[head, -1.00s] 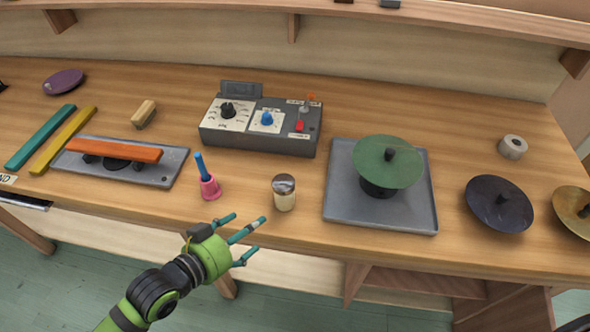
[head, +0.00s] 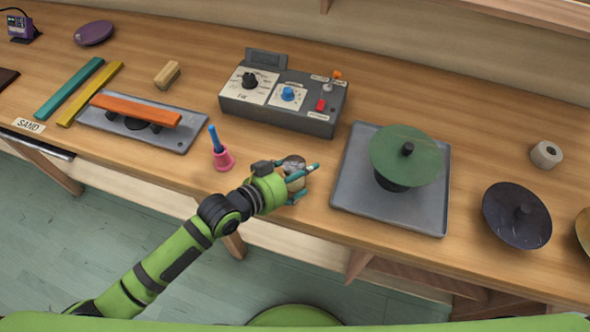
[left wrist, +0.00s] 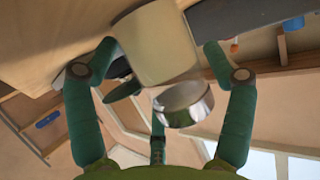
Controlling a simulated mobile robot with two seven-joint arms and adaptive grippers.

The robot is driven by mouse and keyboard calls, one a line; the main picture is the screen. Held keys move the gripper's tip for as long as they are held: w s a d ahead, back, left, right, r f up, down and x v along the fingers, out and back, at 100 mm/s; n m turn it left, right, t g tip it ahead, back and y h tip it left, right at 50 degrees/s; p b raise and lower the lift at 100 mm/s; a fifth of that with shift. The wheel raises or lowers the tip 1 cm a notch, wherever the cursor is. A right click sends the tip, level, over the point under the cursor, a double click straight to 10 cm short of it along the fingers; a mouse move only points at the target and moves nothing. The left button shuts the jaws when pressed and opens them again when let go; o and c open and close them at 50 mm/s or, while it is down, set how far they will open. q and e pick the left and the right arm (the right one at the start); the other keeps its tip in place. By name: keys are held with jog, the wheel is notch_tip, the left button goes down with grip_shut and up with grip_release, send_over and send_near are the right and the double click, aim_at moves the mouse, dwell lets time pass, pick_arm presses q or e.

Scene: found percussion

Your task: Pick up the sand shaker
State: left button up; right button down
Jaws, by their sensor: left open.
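The sand shaker is a small cream jar with a shiny metal lid (head: 293,162). It stands upright near the front edge of the bench. My left gripper (head: 304,182) is at the shaker, its fingers spread around it and hiding much of its body. In the left wrist view the cream body (left wrist: 157,45) and the metal lid (left wrist: 184,103) lie between my open teal fingers (left wrist: 160,88), with a gap visible on either side. I cannot tell whether any finger touches it. My right gripper is not in view.
A metal tray (head: 432,220) with a green disc (head: 404,155) is at right. An orange bar (head: 135,109) lies farther left.

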pick_arm(q)
jog(key=shift+c, duration=0.4)
jog(key=c, duration=1)
jog(key=shift+r, duration=0.1)
jog(key=shift+c, duration=0.2)
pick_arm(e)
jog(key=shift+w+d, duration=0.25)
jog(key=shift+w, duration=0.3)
